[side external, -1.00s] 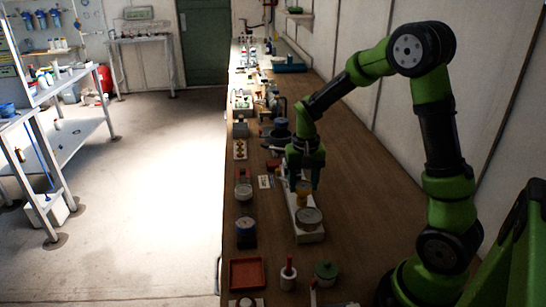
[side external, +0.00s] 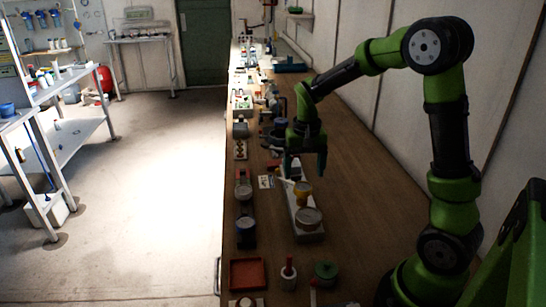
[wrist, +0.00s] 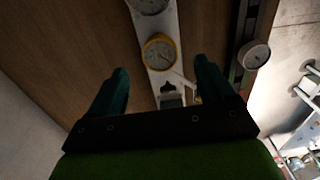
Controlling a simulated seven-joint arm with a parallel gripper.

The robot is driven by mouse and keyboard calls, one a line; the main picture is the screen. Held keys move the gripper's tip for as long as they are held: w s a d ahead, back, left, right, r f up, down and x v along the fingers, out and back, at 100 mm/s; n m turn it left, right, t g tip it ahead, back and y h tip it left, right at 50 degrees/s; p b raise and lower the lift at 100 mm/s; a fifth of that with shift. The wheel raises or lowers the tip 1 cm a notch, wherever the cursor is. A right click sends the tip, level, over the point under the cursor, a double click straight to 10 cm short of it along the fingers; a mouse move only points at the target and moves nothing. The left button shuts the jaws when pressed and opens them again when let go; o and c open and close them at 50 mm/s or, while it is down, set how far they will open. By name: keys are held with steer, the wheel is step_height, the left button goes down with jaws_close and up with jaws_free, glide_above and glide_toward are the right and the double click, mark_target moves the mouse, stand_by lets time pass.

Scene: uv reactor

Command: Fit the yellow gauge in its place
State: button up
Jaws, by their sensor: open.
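The yellow gauge (side external: 302,188) sits upright on a long pale mounting plate (side external: 296,205), behind a larger grey gauge (side external: 308,217). In the wrist view the yellow gauge (wrist: 160,53) shows its round white dial in a yellow rim, face toward the camera. My gripper (side external: 305,172) is open and empty just above the yellow gauge. In the wrist view its two teal fingers (wrist: 162,72) are spread wide, with the gauge beyond and between them. I cannot tell how fully the gauge is seated, as its underside is hidden.
A pale lever (wrist: 182,78) lies beside the yellow gauge on the plate. Another gauge (wrist: 254,55) stands on a dark rail to the left of the plate in the side view. A red tray (side external: 248,274) is near the front. The bench right of the plate is clear.

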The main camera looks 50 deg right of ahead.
mark_target(302, 186)
step_height(302, 186, up, 12)
stand_by(0.3)
steer(key=s+a+n+t+y, duration=0.2)
steer(key=s+a+n+t, duration=0.3)
steer(key=s+a, duration=0.7)
steer(key=a+t, duration=0.2)
steer(key=shift+s+a, duration=0.25)
steer(key=shift+a, duration=0.05)
